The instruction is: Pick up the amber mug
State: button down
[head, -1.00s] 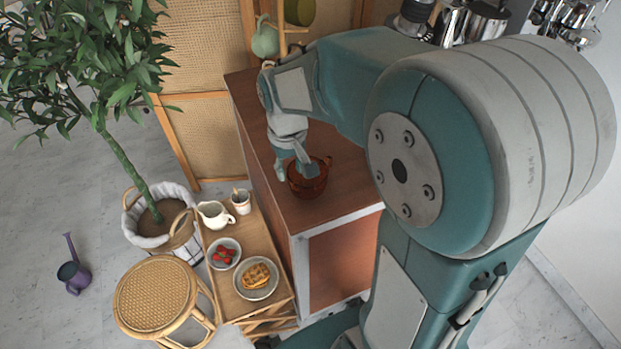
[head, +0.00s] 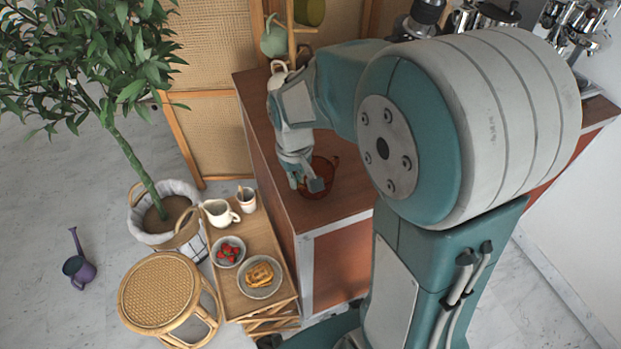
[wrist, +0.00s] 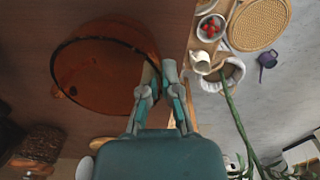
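The amber mug (head: 327,172) is a wide, translucent brown-orange vessel standing on the wooden counter top, partly hidden behind my gripper in the head view. In the wrist view the amber mug (wrist: 95,65) fills the upper left, with its dark round rim facing the camera. My gripper (head: 304,182) is over the mug's near-left side. In the wrist view my gripper (wrist: 159,72) has its two fingertips apart at the mug's right rim. One finger overlaps the mug and the other is outside it. I cannot tell whether either finger touches the wall.
A mug tree with a green mug (head: 274,40) and a cream mug (head: 278,72) stands behind my wrist. Left of the counter (head: 258,118) is a lower wooden cart (head: 262,226) with a pitcher (head: 219,212), strawberries and a waffle plate. Coffee equipment stands at the back right.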

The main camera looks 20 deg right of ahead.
notch_tip(320, 180, up, 4)
jog(key=shift+s+f, duration=0.1)
jog(key=shift+f, duration=0.15)
jog(key=s+d+r, duration=0.2)
jog(key=s+r, duration=0.7)
jog(key=s, duration=0.4)
jog(key=shift+s+r, duration=0.25)
jog(key=shift+s, duration=0.15)
jog(key=shift+s, duration=0.1)
dwell(0.5)
